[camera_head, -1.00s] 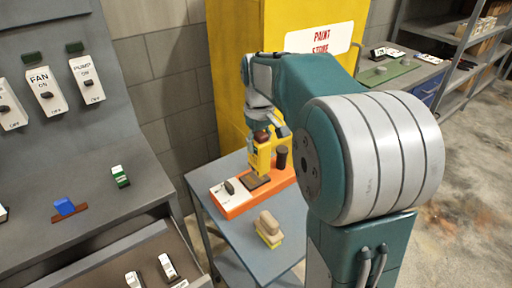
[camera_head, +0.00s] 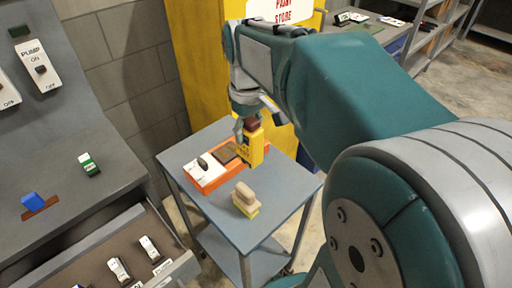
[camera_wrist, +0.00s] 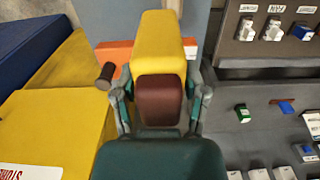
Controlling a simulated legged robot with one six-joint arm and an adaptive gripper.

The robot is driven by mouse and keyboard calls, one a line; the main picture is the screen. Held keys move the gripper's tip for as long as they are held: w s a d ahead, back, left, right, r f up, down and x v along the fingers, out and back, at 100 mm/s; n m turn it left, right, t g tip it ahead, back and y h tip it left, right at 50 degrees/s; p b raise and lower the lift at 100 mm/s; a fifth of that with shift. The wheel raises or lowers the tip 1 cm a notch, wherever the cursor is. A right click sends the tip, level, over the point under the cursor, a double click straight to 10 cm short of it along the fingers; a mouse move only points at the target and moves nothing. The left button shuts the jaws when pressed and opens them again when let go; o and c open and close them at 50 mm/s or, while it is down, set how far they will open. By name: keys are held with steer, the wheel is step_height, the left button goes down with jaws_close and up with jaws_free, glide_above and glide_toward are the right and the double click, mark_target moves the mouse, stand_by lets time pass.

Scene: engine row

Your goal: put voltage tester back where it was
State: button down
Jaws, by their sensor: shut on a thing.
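The voltage tester is a yellow block (camera_head: 254,151) with a dark red-brown end. My gripper (camera_head: 247,127) is shut on that end and holds the tester upright over the right part of an orange tray (camera_head: 207,183). In the wrist view the yellow body (camera_wrist: 160,45) and the red-brown end (camera_wrist: 158,101) sit between my fingers (camera_wrist: 160,95). The tray has a brown recessed pad (camera_head: 226,153) and a white plate with a dark switch (camera_head: 203,163). Whether the tester touches the tray cannot be told.
The tray stands on a grey cart (camera_head: 285,190). A tan and yellow block (camera_head: 245,199) lies on the cart in front of it. A dark post (camera_wrist: 105,75) stands by the tray. A console with an open drawer (camera_head: 105,262) is at left, a yellow cabinet (camera_head: 205,60) behind.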

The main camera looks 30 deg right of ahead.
steer(key=s+d+f, duration=0.2)
steer(key=s, duration=0.3)
steer(key=s+d+f, duration=0.2)
steer(key=s+f, duration=0.1)
steer(key=s, duration=0.3)
steer(key=shift+w+d+f, duration=1.1)
steer(key=shift+w+f, duration=1)
steer(key=shift+w+d+f, duration=1.05)
steer(key=shift+w+f, duration=1)
steer(key=shift+f, duration=0.1)
steer(key=shift+w+d+f, duration=1.1)
steer(key=shift+w+f, duration=1)
steer(key=shift+c, duration=0.6)
jaws_free()
steer(key=shift+f, duration=0.1)
